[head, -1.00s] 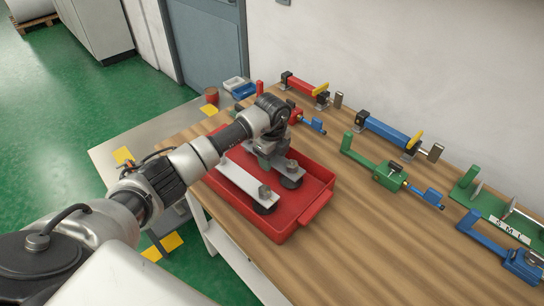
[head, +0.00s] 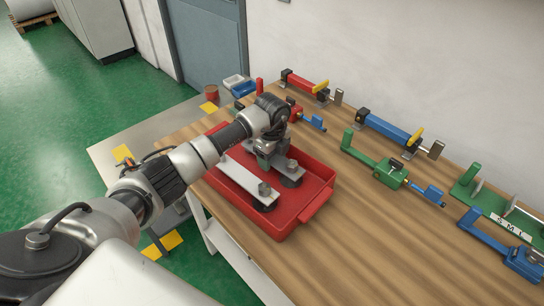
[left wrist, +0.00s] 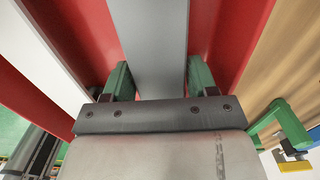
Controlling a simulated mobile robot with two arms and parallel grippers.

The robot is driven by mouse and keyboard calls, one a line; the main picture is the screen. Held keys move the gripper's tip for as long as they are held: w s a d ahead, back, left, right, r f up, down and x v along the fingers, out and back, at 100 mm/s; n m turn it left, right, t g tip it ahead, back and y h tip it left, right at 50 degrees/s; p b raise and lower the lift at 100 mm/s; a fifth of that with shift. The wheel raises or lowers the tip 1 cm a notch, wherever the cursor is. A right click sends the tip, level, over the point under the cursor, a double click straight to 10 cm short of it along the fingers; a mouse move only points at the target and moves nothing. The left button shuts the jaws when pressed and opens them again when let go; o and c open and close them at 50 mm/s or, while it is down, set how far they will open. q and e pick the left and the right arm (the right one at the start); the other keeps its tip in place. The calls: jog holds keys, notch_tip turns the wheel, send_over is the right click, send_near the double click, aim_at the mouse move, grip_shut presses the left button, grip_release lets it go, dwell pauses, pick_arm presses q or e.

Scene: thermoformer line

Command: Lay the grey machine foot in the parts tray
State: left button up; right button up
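The red parts tray (head: 285,231) stands on the wooden bench. Two machine feet are at the tray, each a flat plate with a bolt and a dark round pad. The left one (head: 243,178) is pale and lies in the tray. The other, the grey machine foot (head: 297,165), is under my left gripper (head: 268,158), inside the tray walls. In the left wrist view its grey plate (left wrist: 160,40) runs between the green fingers of my left gripper (left wrist: 159,80), which press against both sides. Whether it touches the tray floor is hidden. My right gripper is out of view.
Red, blue and green clamps, such as a green one (head: 388,173), stand along the bench to the right of the tray. A red pot (head: 211,95) and blue bin (head: 243,90) are behind it. The bench's front right (head: 370,260) is clear.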

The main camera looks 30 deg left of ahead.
pick_arm(q)
jog(key=o, duration=0.4)
jog(key=shift+c, duration=0.2)
jog(key=shift+s, duration=0.1)
notch_tip(320, 180, up, 11)
jog(key=b, duration=0.1)
jog(key=shift+f, duration=0.15)
